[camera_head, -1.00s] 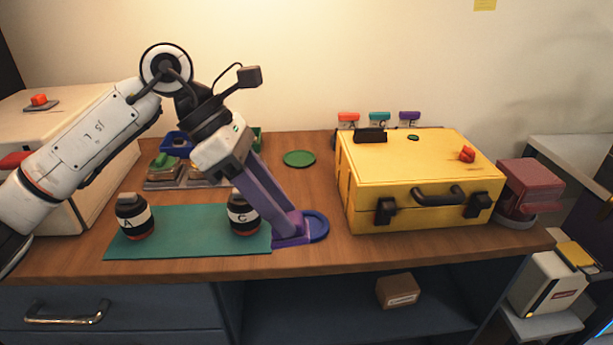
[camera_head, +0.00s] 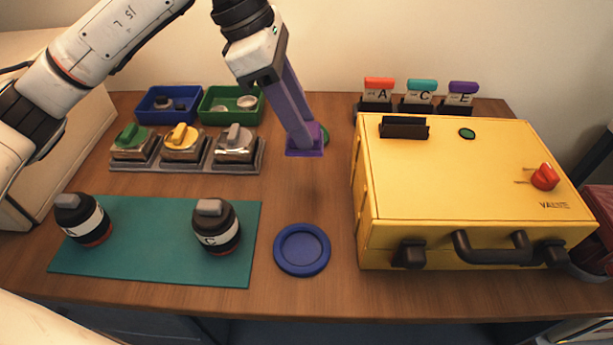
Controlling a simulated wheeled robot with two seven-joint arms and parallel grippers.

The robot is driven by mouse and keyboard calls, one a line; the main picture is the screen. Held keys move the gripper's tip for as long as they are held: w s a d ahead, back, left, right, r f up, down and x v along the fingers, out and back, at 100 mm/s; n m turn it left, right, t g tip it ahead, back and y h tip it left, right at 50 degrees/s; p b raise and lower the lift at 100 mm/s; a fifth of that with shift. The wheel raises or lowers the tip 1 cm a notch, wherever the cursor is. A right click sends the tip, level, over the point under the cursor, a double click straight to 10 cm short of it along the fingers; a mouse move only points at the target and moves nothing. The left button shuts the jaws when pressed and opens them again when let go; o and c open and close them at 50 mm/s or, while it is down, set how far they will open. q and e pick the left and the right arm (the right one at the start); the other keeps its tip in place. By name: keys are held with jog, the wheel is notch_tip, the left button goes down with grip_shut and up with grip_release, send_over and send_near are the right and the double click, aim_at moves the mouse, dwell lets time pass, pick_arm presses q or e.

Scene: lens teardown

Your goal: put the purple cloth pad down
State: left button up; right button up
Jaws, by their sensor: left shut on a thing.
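My left gripper (camera_head: 302,130) comes down from the top, its long purple fingers shut on the purple cloth pad (camera_head: 306,148). The pad appears to be held above the table, between the round blue dish (camera_head: 302,263) and the back of the table. The fingers hide part of the pad. A green disc (camera_head: 325,134) lies behind the pad and is mostly hidden by it. My right gripper is not in view.
A teal mat (camera_head: 150,265) bears two dark jars (camera_head: 94,222) (camera_head: 216,240). A yellow case (camera_head: 450,185) stands at right. Wood around the blue dish is clear.

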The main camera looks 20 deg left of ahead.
pick_arm(q)
notch_tip(320, 180, down, 10)
jog(key=shift+r, duration=0.15)
dwell(0.3)
jog(key=o, duration=0.9)
jog(key=shift+w, duration=0.1)
jog(key=v, duration=1)
jog(key=shift+w+a, duration=0.1)
jog(key=shift+a, duration=0.1)
